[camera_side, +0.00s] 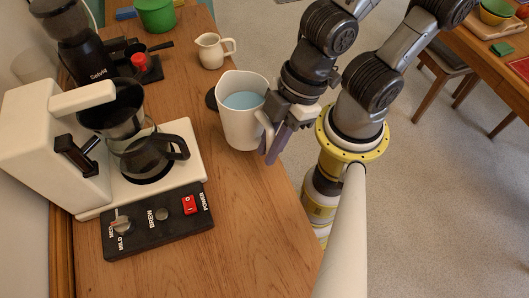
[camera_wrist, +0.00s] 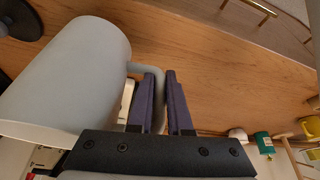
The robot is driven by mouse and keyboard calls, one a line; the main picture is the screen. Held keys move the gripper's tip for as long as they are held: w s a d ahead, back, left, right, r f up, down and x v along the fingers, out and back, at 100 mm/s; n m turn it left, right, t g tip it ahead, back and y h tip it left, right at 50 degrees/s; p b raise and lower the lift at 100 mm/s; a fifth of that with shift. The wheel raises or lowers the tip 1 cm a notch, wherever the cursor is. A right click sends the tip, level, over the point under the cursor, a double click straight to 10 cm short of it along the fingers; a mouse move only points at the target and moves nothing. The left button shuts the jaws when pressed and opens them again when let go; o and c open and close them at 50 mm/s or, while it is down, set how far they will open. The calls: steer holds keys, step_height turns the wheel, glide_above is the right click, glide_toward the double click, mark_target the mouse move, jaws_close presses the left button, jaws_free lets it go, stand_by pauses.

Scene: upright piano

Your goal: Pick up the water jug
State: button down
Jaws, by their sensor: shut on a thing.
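The water jug (camera_side: 243,121) is a white pitcher with light blue water inside, at the middle of the wooden counter in the side view. In the wrist view the jug (camera_wrist: 72,75) fills the left side, lying slantwise in the picture. My gripper (camera_side: 273,148) is at the jug's right side, by its handle. In the wrist view my gripper's dark fingers (camera_wrist: 160,92) are on either side of the handle, shut on it. The side view does not clearly show whether the jug's base touches the counter.
A coffee maker (camera_side: 50,142) with a glass carafe (camera_side: 152,152) stands left of the jug. Its black control panel (camera_side: 158,234) is in front. A small cream pitcher (camera_side: 211,52) and a green pot (camera_side: 155,14) stand behind. The counter's front right (camera_side: 265,245) is clear.

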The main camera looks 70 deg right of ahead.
steer(key=s+d+r, duration=0.7)
steer(key=d+r, duration=0.1)
steer(key=d, duration=0.2)
steer(key=shift+d+r, duration=0.3)
steer(key=shift+r, duration=0.05)
stand_by(0.4)
steer(key=shift+s, duration=0.1)
